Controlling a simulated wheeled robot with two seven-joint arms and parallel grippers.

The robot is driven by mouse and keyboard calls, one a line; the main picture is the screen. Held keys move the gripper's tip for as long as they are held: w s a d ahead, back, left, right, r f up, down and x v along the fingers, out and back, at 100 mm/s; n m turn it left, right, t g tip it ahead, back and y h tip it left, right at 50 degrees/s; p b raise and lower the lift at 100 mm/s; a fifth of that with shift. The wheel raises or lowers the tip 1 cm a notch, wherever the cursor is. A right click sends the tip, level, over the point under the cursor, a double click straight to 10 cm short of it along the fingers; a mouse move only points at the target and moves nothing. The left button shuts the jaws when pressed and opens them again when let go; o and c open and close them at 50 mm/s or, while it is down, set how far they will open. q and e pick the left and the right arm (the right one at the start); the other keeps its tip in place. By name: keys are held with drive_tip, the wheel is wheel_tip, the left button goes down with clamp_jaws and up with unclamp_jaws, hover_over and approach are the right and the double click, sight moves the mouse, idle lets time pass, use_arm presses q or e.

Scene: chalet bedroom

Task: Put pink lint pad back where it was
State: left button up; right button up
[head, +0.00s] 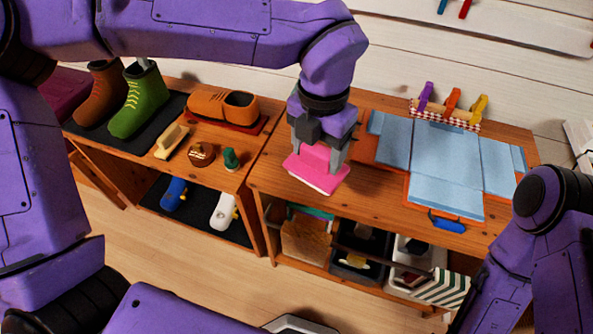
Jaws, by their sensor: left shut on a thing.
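The pink lint pad (319,168) is a small pink block with a pale underside. My left gripper (322,152) points down and is shut on it, over the front left part of the right-hand wooden bench top (282,184). I cannot tell whether the pad touches the wood or hangs just above it. My right arm comes in at the lower right; its gripper is out of the picture.
A light blue folded cloth (445,152) lies on an orange board. Pegs (453,97) stand behind it. Bins (361,250) fill the shelf below.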

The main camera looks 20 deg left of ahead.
use_arm(q)
drive_tip(key=n, duration=0.1)
drive_tip(key=s+n, duration=0.1)
drive_tip(key=n, duration=0.1)
drive_tip(key=shift+d, duration=0.4)
drive_tip(key=shift+w+a, duration=0.2)
drive_tip(key=shift+w, duration=0.15)
drive_tip(key=w+a+f+p, duration=0.1)
drive_tip(key=w+a+f, duration=0.1)
drive_tip(key=w+f, duration=0.1)
drive_tip(key=w+a+f+p, duration=0.1)
drive_tip(key=w+a+f, duration=0.2)
drive_tip(key=w+f, duration=0.1)
drive_tip(key=w+a+f+p, duration=0.2)
drive_tip(key=w+f, duration=0.1)
drive_tip(key=f, duration=0.2)
drive_tip(key=shift+w+a+f, duration=0.2)
drive_tip(key=shift+w+a, duration=0.1)
drive_tip(key=shift+a, duration=0.05)
drive_tip(key=shift+w+f, duration=0.1)
drive_tip(key=shift+f, duration=0.1)
